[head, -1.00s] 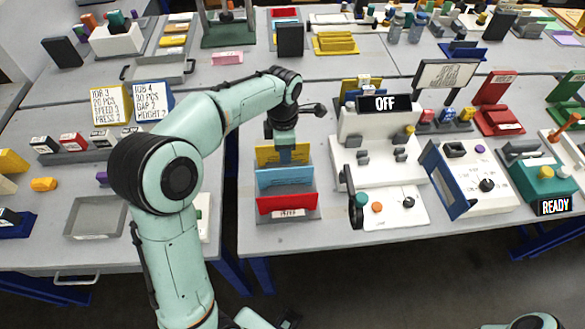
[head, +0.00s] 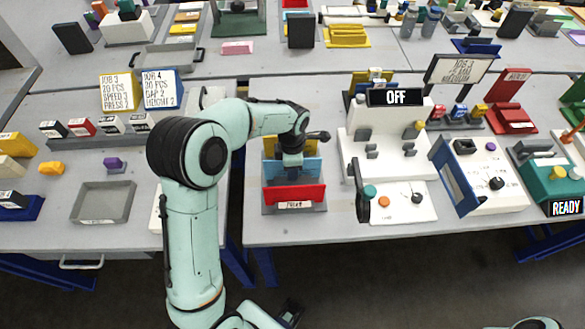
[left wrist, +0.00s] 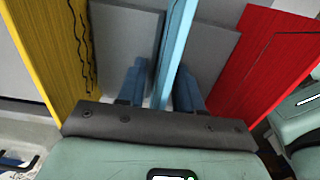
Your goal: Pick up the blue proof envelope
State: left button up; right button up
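The blue proof envelope (head: 312,168) stands upright in a grey rack (head: 266,205), between a yellow envelope (head: 270,148) and a red one (head: 294,193). My left gripper (head: 292,170) is over the rack, pointing down, and partly hides the blue envelope. In the left wrist view the blue envelope (left wrist: 178,35) runs between the two blue fingers of my left gripper (left wrist: 160,88). The fingers stand apart, one on each side, with a narrow gap visible at least on the left. My right gripper does not show.
The yellow envelope (left wrist: 45,45) and the red envelope (left wrist: 262,60) flank the fingers closely in the wrist view. A white machine with an OFF display (head: 396,97) stands just right of the rack. A grey tray (head: 103,202) lies on the left table.

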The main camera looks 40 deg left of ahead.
pick_arm(q)
grip_shut()
jog(key=shift+r, duration=0.1)
